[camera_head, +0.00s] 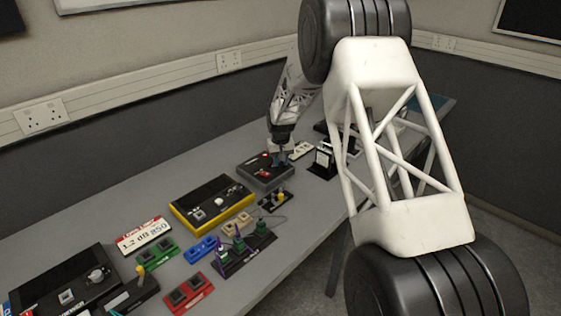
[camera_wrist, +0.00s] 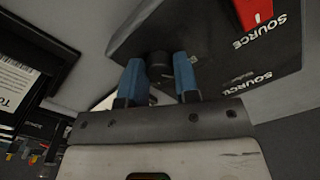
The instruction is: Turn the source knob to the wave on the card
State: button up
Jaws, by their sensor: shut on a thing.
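The source box (camera_head: 258,175) is a dark grey block on the bench in the head view. In the wrist view its dark face (camera_wrist: 215,45) shows SOURCE lettering and a red part (camera_wrist: 254,12). My gripper (camera_head: 279,158) is down at the right part of the box. In the wrist view its two blue fingers (camera_wrist: 159,80) stand on either side of a dark round knob (camera_wrist: 157,64) and are shut on it. The knob's pointer and setting cannot be made out. A white card (camera_head: 324,157) stands in a black holder right of the box; no wave on it is readable.
A yellow-edged box (camera_head: 213,203) sits in front of the source box. Several small coloured blocks, including a green one (camera_head: 158,254) and a red one (camera_head: 187,293), lie nearer. A small block with a yellow knob (camera_head: 278,199) is close by. My arm hides the bench's right side.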

aim_at(281, 162)
jog(key=shift+n, duration=1.1)
jog(key=o, duration=0.9)
jog(key=shift+r, duration=3.9)
